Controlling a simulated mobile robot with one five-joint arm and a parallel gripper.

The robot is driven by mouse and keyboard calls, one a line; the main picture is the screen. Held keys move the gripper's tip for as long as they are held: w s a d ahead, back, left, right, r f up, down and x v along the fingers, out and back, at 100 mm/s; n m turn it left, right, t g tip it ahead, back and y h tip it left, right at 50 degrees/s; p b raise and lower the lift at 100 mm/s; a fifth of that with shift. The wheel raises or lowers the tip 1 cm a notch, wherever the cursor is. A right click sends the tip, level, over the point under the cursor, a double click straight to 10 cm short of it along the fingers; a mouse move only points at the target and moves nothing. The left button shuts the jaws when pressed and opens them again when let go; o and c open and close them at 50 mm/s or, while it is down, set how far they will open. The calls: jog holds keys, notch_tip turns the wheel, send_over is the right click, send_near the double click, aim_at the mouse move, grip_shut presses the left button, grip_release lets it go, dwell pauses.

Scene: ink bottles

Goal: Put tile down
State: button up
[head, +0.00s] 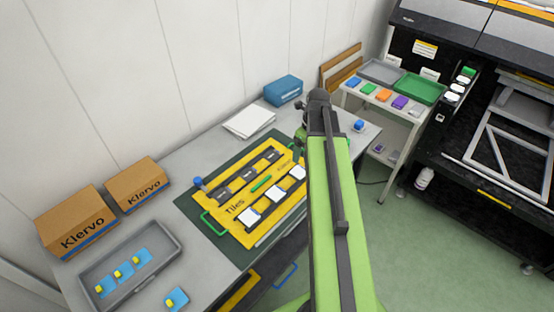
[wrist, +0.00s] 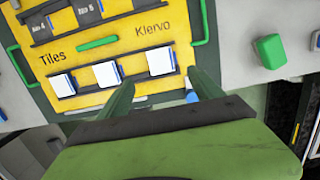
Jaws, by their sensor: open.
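The yellow board (head: 231,193), marked "Tiles" and "Klervo", lies on a dark green mat. Its near row holds white tiles with blue edges: a left tile (head: 249,216), a middle tile (head: 273,199) and a right tile (head: 298,173). They also show in the wrist view as left (wrist: 62,84), middle (wrist: 107,73) and right (wrist: 160,61). My gripper (wrist: 160,79) is open, its green fingers apart just below the right tile in that picture, with nothing seen held. Whether they touch the tile I cannot tell. In the head view my arm hides the gripper.
A grey tray (head: 130,268) with several blue pieces stands front left, beside a loose blue piece (head: 176,298). Two Klervo boxes (head: 75,222) stand behind it. A green block (wrist: 270,50) lies right of the board. A white cart (head: 395,112) and dark machine are at right.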

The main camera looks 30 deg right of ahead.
jog(key=s+a+n+g, duration=0.1)
jog(key=s+a+n, duration=0.1)
jog(key=a+n, duration=2.7)
jog(key=n, duration=0.3)
jog(key=shift+s+a+g+h, duration=0.15)
jog(key=shift+g+h, duration=0.15)
jog(key=shift+f, duration=0.2)
jog(key=shift+s+f+b, duration=0.1)
jog(key=shift+f+b, duration=0.65)
jog(key=shift+b, duration=0.1)
